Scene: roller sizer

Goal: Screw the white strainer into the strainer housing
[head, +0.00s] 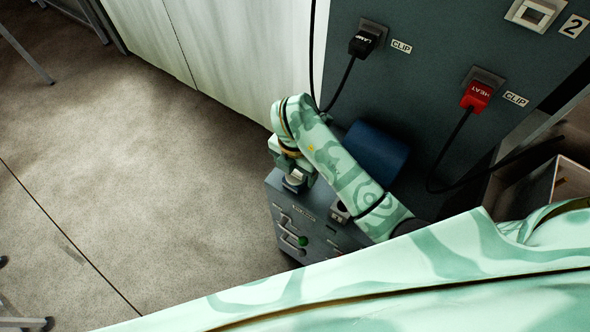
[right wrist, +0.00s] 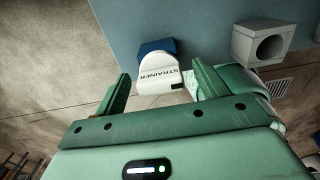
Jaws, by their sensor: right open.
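The white strainer (right wrist: 160,72), marked STRAINER, shows in the right wrist view with a dark blue part behind it. It appears between and just beyond the fingertips of my right gripper (right wrist: 161,76). The fingers are apart, with a gap on each side, and no grip on it shows. In the head view my right gripper (head: 291,168) is low over the left end of a dark grey box, and its fingers are hard to make out. I cannot surely identify the strainer housing; a grey block with a round opening (right wrist: 262,42) stands right of the strainer. My left gripper is not in view.
The dark grey box (head: 318,236) has handles and a green button on its front. A dark blue cylinder (head: 376,150) sits behind my right forearm. A black plug (head: 364,42) and a red HEAT plug (head: 477,96) trail cables down the panel.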

